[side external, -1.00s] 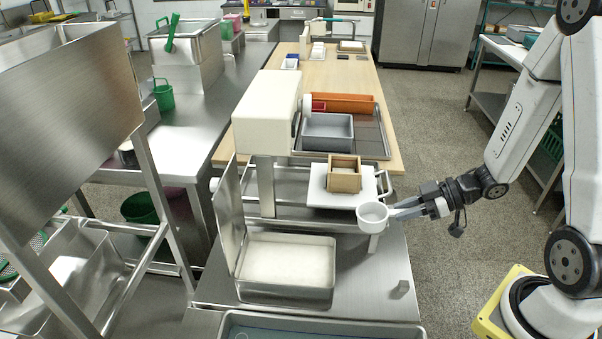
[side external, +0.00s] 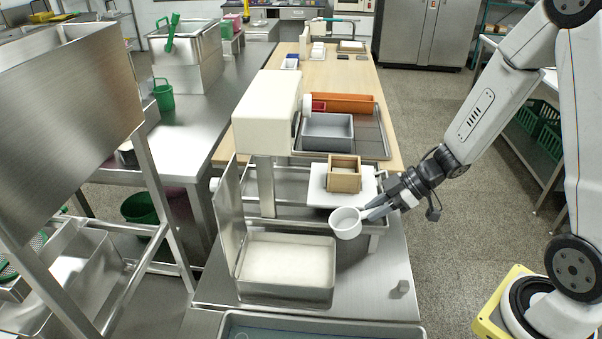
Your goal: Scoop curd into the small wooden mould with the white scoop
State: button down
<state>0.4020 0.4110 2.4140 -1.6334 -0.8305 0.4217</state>
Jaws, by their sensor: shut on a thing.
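The white scoop (side external: 345,224) is a round cup, tilted a little, held above the steel bench. My gripper (side external: 378,208) is shut on the scoop at its right side. The small wooden mould (side external: 345,175) stands on a white board (side external: 318,190), behind the scoop. A steel pan (side external: 287,294) with its lid (side external: 228,217) raised on the left holds a flat white mass (side external: 289,259), which looks like the curd. The scoop is above and to the right of this pan. I cannot tell whether anything is in the scoop.
A cream machine head on a post (side external: 267,112) stands left of the mould. Behind are a grey bin (side external: 327,132) and an orange tray (side external: 343,102). A blue-grey basin (side external: 321,330) is at the front.

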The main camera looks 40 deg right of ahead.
jog(key=shift+w+a+r+m+g+h, duration=0.7)
jog(key=shift+w+a+r+h, duration=0.8)
jog(key=shift+w+a, duration=3.7)
jog(key=shift+h, duration=0.4)
notch_tip(320, 180, down, 5)
jog(key=shift+d+f, duration=0.1)
jog(key=shift+f, duration=0.1)
jog(key=shift+w+f, duration=0.1)
jog(key=shift+f, duration=0.15)
notch_tip(320, 180, down, 15)
notch_tip(320, 180, up, 12)
jog(key=shift+r, duration=0.25)
dwell(0.6)
